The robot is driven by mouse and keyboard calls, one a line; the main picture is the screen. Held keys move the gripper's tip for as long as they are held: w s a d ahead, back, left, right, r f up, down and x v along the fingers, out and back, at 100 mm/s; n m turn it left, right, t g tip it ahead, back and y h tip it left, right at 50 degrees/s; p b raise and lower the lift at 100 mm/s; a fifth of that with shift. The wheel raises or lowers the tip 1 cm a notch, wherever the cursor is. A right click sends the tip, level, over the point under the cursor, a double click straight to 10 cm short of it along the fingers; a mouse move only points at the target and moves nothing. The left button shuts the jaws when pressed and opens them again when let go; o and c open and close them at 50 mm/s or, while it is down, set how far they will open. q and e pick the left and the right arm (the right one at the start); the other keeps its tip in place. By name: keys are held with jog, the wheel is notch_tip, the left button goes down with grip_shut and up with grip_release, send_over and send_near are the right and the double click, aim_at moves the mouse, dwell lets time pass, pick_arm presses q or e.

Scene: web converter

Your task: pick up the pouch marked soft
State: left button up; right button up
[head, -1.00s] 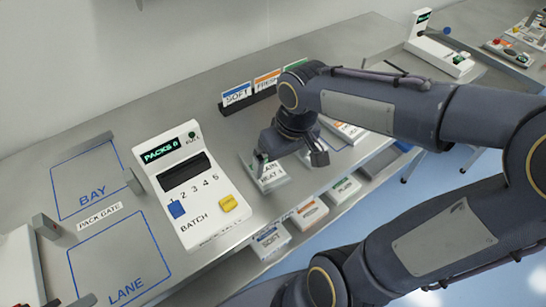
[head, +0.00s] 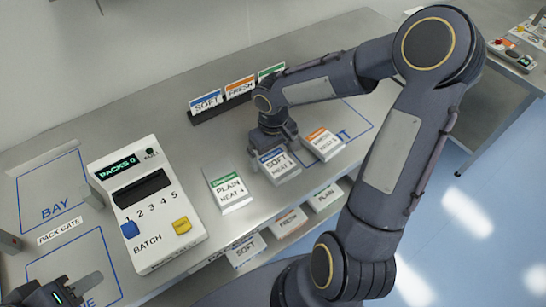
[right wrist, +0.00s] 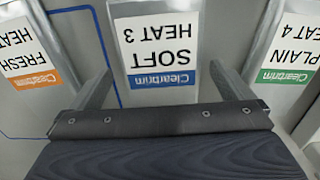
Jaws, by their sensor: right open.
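The pouch marked SOFT (head: 279,167), silver-white with a blue band, lies on the bench between the PLAIN and FRESH pouches. In the right wrist view the SOFT pouch (right wrist: 163,45) appears upside down and reads HEAT 3. My right gripper (head: 273,149) is at its far, blue-band end. In the wrist view its open fingers (right wrist: 163,90) stand on either side of the pouch, with gaps visible. Whether the fingertips reach the bench is unclear. My left gripper (head: 78,289) is at the lower left, partly cut off, away from the pouches.
The green-banded PLAIN pouch (head: 228,190) and orange-banded FRESH pouch (head: 322,144) lie close on either side. A card rack (head: 215,110) stands behind. The batch console (head: 148,205) is at left. More pouches sit on a lower shelf (head: 268,236).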

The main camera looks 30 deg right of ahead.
jog(key=shift+f, duration=0.15)
jog(key=c, duration=0.9)
jog(key=shift+c, duration=0.5)
jog(key=shift+r, duration=0.2)
